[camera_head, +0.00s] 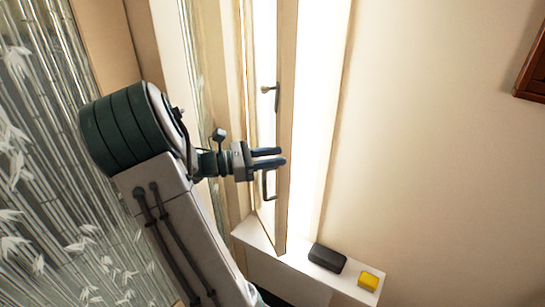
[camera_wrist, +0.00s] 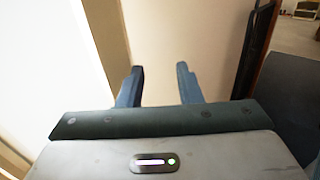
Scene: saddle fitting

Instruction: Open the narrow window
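The narrow window's sash (camera_head: 286,110) is a tall cream frame in the head view. It stands swung out at an angle, with its bottom corner over the white sill and a bright gap to its right. A small grey lever handle (camera_head: 269,89) is on its upper part. A dark bar handle (camera_head: 267,187) is lower down. My gripper (camera_head: 284,156) is just above the bar handle, its fingers overlapping the sash in the picture; contact cannot be told. In the wrist view my gripper (camera_wrist: 160,83) has its two fingers apart with nothing between them.
A white ledge (camera_head: 258,243) lies below the sash. A black box (camera_head: 327,257) and a yellow block (camera_head: 368,281) sit on it. A bamboo-patterned panel (camera_head: 45,130) fills the left. The plain wall (camera_head: 430,150) at right is clear beside a wooden frame (camera_head: 533,70).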

